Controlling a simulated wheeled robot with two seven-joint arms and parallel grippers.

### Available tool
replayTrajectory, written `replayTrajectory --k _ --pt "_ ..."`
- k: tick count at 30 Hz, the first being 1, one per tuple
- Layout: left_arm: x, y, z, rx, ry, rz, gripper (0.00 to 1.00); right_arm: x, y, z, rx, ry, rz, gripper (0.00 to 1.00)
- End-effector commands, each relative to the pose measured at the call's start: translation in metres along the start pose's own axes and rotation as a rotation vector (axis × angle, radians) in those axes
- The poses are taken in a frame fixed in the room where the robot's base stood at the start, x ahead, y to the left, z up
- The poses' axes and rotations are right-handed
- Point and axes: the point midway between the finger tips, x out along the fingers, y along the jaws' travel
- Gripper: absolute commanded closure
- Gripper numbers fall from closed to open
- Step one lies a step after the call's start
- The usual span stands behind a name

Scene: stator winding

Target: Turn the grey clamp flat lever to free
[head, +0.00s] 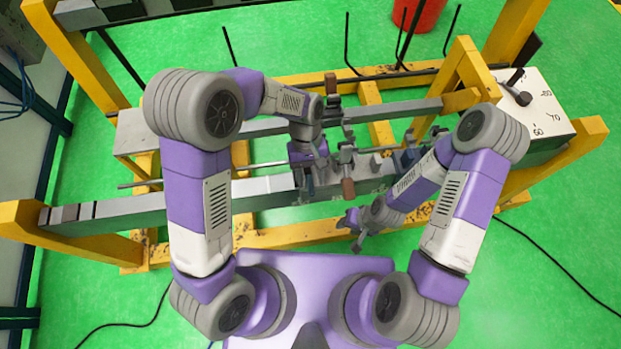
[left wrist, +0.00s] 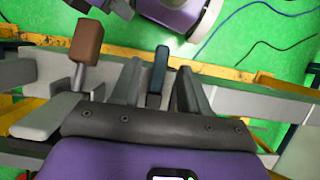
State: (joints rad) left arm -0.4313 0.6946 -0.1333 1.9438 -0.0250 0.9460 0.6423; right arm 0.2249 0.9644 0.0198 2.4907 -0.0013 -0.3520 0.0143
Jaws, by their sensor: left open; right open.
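A dark blue-grey flat lever (left wrist: 160,62) stands up between the two fingers of my left gripper (left wrist: 161,78) in the left wrist view. The fingers are open, with a gap on both sides of the lever. I take it for the grey clamp's lever. In the head view my left gripper (head: 304,178) is over the front rail, left of a brown-ended lever, and mostly hides the clamp. My right gripper (head: 356,232) is open and empty in front of the rail, apart from the clamps.
A brown-ended lever (head: 348,188) stands close to the right of my left gripper; it also shows in the left wrist view (left wrist: 87,42). Another brown handle (head: 330,83) is behind. A white box with a dial (head: 540,105) sits at the right end. Yellow frame beams (head: 75,245) surround the rails.

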Motion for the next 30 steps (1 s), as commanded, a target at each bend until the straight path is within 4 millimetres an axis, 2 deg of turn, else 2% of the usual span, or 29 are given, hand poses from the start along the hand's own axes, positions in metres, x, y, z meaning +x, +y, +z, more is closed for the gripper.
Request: replayTrajectory --k 3,10,30 --pt "-0.024 0.000 0.000 0.000 0.004 0.003 0.55 -0.004 -0.001 0.000 0.000 0.000 0.000 0.57" --pt "-0.053 0.000 0.000 -0.001 0.002 0.001 0.55 -0.007 -0.003 0.000 0.000 0.000 0.000 0.57" --pt "-0.057 0.000 0.000 -0.001 0.000 0.000 0.55 -0.007 -0.003 0.000 0.000 0.000 0.000 0.57"
